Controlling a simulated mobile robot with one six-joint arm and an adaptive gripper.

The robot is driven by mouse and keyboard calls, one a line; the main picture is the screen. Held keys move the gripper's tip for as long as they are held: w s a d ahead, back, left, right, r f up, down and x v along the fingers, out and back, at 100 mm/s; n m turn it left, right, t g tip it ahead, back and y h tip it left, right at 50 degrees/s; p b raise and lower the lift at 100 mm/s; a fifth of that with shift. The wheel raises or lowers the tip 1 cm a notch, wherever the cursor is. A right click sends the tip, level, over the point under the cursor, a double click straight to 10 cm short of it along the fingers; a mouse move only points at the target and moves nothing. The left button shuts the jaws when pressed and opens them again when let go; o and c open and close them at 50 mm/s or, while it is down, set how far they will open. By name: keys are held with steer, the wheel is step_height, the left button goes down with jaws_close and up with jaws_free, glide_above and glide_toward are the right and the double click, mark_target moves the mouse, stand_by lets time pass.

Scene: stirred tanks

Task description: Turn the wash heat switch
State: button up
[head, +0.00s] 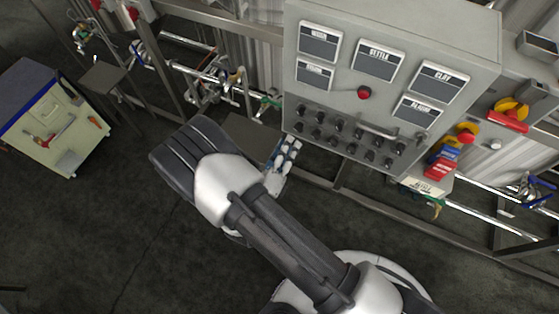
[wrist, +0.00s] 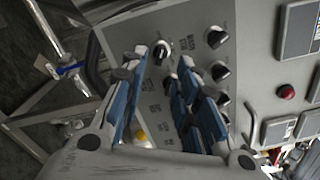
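The grey control panel (head: 385,75) carries rows of dark rotary switches (head: 338,133) along its lower front. Their labels are too small to read, so I cannot tell for certain which is the wash heat switch. My gripper (head: 287,148) is at the panel's lower left corner. In the wrist view my gripper (wrist: 156,72) is open, its two blue-padded fingers apart and pointing at the panel face. One rotary switch (wrist: 162,51) with a pale pointer shows just beyond the gap between the fingertips. No contact is visible, and some lower switches are partly hidden behind the right finger.
Switches (wrist: 216,37) sit right of the fingers in the wrist view. A red button (head: 364,92) and a handle (head: 378,131) are on the panel. Pipes and valves (head: 215,80) run left of it.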

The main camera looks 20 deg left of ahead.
steer(key=s, duration=0.6)
steer(key=shift+a, duration=0.2)
